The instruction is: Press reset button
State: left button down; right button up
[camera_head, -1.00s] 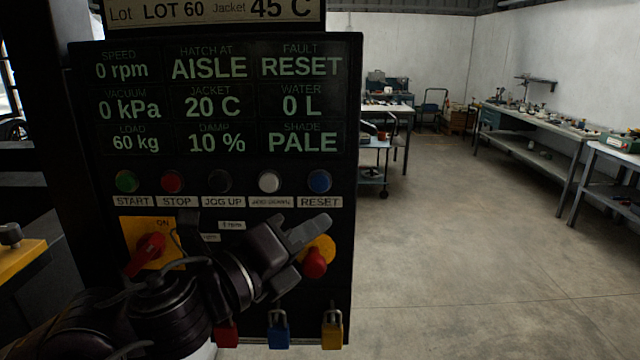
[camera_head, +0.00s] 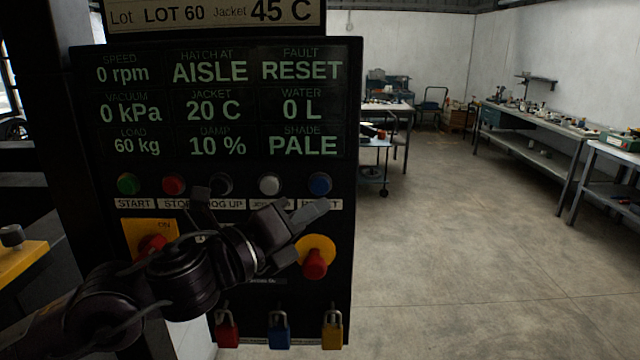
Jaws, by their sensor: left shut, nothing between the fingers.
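The blue reset button (camera_head: 320,184) is at the right end of a row of buttons on the black control panel (camera_head: 343,110). Its RESET label below is partly covered by my gripper. My left gripper (camera_head: 322,208) is shut and empty, its fingertips just below the blue button. I cannot tell whether they touch the panel, but they do not overlap the button. The display (camera_head: 301,69) reads FAULT RESET. My right gripper is not in view.
Green (camera_head: 128,184), red (camera_head: 174,185), black (camera_head: 221,184) and white (camera_head: 269,185) buttons share the row. A red mushroom knob (camera_head: 315,263) sits just below my gripper. Padlocks (camera_head: 279,334) hang at the bottom. Open floor (camera_head: 450,250) lies to the right.

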aim_at(320, 186)
pick_arm(q)
jog(key=shift+w, duration=2.1)
jog(key=shift+w+b, duration=0.15)
jog(key=shift+b, duration=0.25)
jog(key=shift+w, duration=0.3)
